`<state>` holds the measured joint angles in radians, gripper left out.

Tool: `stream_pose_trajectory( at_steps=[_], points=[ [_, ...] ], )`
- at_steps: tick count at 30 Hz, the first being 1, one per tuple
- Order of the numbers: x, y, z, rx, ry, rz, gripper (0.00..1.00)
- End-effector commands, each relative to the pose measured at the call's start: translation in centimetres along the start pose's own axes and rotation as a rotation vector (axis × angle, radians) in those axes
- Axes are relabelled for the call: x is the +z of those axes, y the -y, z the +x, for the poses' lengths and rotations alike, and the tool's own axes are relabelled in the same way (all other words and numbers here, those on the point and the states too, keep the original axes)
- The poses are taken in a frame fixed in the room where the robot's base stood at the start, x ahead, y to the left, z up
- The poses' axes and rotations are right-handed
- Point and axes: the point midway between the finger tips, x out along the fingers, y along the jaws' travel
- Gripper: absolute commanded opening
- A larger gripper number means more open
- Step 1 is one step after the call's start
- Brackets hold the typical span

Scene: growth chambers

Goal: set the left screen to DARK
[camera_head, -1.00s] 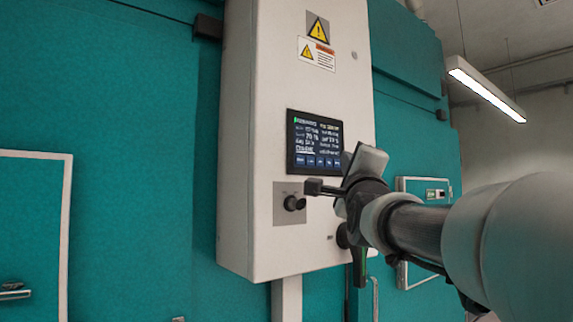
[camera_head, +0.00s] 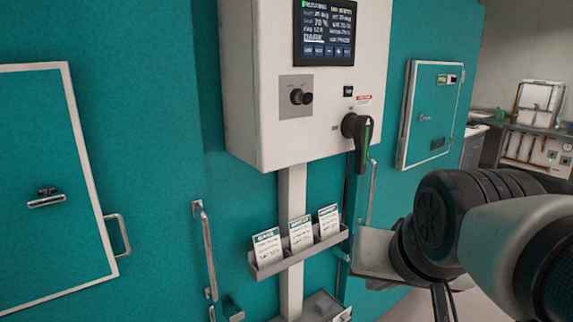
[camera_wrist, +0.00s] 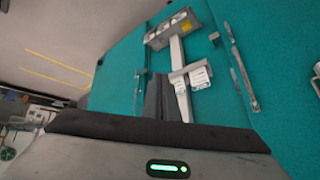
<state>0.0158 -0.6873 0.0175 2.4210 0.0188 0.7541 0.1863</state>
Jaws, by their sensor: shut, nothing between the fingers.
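The lit screen (camera_head: 325,30) is on the front of the white control box (camera_head: 250,100) in the head view, cut off at the top. A large line at its lower left seems to read DARK; the smaller text is hard to read. A row of small blue buttons runs along its bottom. A black knob (camera_head: 300,97) on a grey plate is below it. My gripper shows in the wrist view (camera_wrist: 160,98), fingers shut and empty, away from the screen. In the head view my arm is at the lower right, and the fingertips cannot be made out.
A black rotary handle (camera_head: 358,130) is on the box's lower right. A rack (camera_head: 300,255) with three cards is on the post below it. Teal chamber doors with metal handles (camera_head: 205,250) stand on both sides. A bench (camera_head: 530,128) is at the far right.

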Motion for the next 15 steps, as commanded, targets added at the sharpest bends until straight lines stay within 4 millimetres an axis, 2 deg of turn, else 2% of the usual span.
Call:
stream_pose_trajectory(
  at_steps=[1,3,6,15],
  points=[
    [1.8,-0.5,-0.6,0.008,0.050,-0.060,0.00],
    [3.9,-1.0,-0.7,0.016,0.108,-0.130,0.00],
    [5.6,-1.4,-0.9,0.019,0.154,-0.185,0.00],
    [6.0,-1.5,-0.8,0.019,0.164,-0.197,0.00]
  ],
)
